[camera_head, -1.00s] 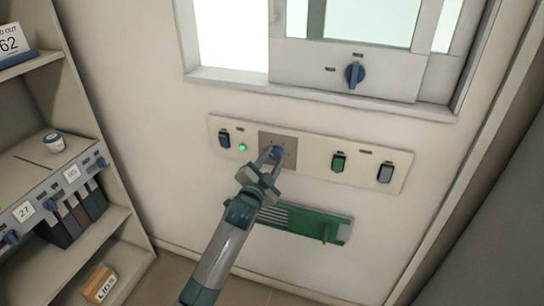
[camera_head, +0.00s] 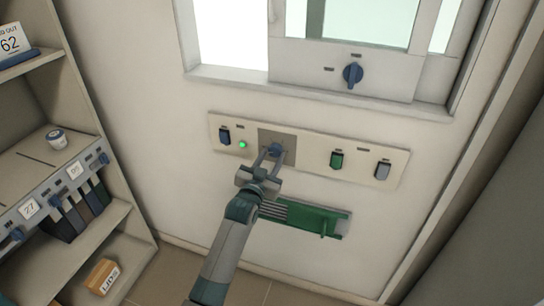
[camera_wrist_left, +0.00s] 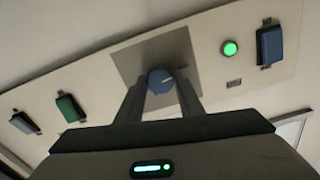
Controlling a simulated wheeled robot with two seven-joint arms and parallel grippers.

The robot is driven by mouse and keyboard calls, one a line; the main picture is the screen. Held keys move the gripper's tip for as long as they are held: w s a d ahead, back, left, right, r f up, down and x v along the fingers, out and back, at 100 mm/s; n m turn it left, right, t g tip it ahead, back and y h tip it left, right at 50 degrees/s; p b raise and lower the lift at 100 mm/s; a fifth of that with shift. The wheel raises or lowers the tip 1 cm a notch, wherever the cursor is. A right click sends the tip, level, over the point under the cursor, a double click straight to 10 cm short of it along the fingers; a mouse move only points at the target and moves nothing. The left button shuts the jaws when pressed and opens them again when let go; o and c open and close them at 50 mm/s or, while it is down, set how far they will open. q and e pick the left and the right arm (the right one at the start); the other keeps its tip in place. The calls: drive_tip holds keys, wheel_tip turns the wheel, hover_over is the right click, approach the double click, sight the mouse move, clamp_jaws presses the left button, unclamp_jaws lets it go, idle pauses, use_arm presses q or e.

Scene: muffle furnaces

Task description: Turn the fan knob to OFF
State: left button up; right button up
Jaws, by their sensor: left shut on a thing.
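The fan knob (camera_head: 276,149) is a small blue knob on a grey square plate in the wall panel (camera_head: 310,150). In the left wrist view the knob (camera_wrist_left: 161,80) shows a pale pointer line and sits between my fingers. My left gripper (camera_head: 270,155) is shut on the knob, with one finger on each side. The plate's markings are too small to read. A green light (camera_head: 242,145) is lit to the left of the knob. My right gripper is in neither view.
The panel also bears a blue switch (camera_head: 224,136), a green switch (camera_head: 337,160) and a grey switch (camera_head: 382,170). A green rack (camera_head: 305,218) juts out below it. Another blue knob (camera_head: 353,74) is on the window frame above. Shelves (camera_head: 75,165) stand at left.

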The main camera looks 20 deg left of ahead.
use_arm(q)
drive_tip(key=shift+f, duration=0.1)
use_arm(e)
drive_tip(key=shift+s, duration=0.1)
use_arm(q)
drive_tip(key=o, duration=1.1)
drive_tip(key=shift+s, duration=0.15)
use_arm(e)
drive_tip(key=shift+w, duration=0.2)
use_arm(q)
drive_tip(key=shift+s, duration=0.6)
drive_tip(key=shift+s+a+b, duration=0.15)
drive_tip(key=shift+s+b, duration=0.55)
drive_tip(key=shift+s, duration=3.3)
drive_tip(key=shift+s+a+b, duration=0.15)
drive_tip(key=shift+s+b, duration=0.55)
drive_tip(key=shift+s, duration=3.3)
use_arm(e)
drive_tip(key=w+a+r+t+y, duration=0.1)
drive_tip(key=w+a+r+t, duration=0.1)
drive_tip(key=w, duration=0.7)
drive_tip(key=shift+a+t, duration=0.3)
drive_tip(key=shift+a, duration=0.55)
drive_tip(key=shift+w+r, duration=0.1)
